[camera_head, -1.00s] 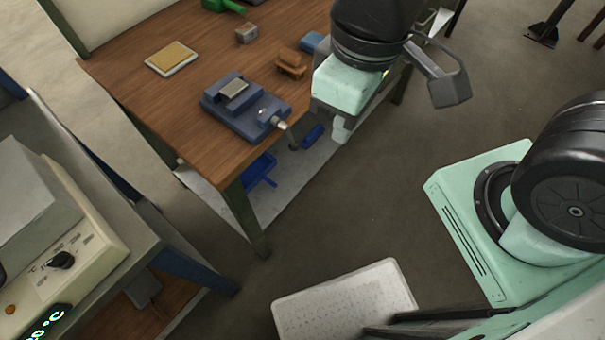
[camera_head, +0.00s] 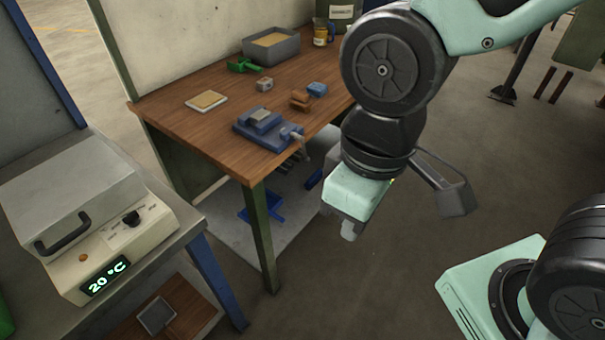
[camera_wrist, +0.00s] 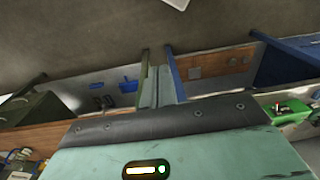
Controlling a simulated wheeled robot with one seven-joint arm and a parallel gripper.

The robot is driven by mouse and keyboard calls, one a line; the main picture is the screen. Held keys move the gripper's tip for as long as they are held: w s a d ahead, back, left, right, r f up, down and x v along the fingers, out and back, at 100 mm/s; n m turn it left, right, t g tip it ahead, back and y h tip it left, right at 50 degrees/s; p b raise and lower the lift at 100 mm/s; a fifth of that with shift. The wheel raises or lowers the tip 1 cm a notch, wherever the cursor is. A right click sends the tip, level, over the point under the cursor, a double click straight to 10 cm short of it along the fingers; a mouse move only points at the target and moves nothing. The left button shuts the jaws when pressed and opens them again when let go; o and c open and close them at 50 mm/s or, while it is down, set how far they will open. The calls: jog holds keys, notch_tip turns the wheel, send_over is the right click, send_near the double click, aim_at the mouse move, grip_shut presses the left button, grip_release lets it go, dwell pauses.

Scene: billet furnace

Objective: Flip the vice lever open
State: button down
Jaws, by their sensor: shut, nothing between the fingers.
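The blue vice (camera_head: 262,130) sits on the front edge of the wooden workbench. Its lever (camera_head: 303,146) sticks out past the edge on the right and its end hangs downward. My gripper (camera_head: 348,231) has a mint-green body and points down, in front of and to the right of the bench, below the bench-top level in the picture. It is shut and empty, apart from the lever. In the wrist view its mint housing fills the bottom, and I cannot make out the vice lever there.
The workbench (camera_head: 190,128) also holds a small tray (camera_head: 206,101), a grey bin (camera_head: 271,46), a green tool (camera_head: 243,66) and brown blocks (camera_head: 300,101). A furnace (camera_head: 90,220) reading 20 °C stands on a table at left. Floor (camera_head: 340,290) in front is open.

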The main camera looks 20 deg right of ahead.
jog(key=shift+w, duration=0.1)
jog(key=w+a+f+t+b, duration=0.1)
jog(key=w+a+f+b, duration=0.15)
jog(key=w+f, duration=0.4)
jog(key=w+a+f+t+y+b, duration=0.1)
jog(key=w+f+t+b, duration=0.15)
jog(key=f, duration=0.65)
jog(key=w+a+f+t+b, duration=0.1)
jog(key=w+f+b, duration=0.2)
jog(key=w+f, duration=0.35)
jog(key=w+d+f+n+t+h+b, duration=0.35)
jog(key=w+d+f+t+b, duration=0.4)
jog(key=f, duration=0.55)
jog(key=w+d+r+n+t+y+b, duration=0.1)
jog(key=w+r+n+t+y+b, duration=0.1)
jog(key=w+n+t, duration=0.3)
jog(key=r+n+t+y, duration=0.1)
jog(key=n+t, duration=0.1)
jog(key=n, duration=0.2)
jog(key=shift+w+d, duration=0.2)
jog(key=shift+d, duration=0.05)
jog(key=shift+w+n, duration=0.1)
jog(key=shift+n, duration=0.15)
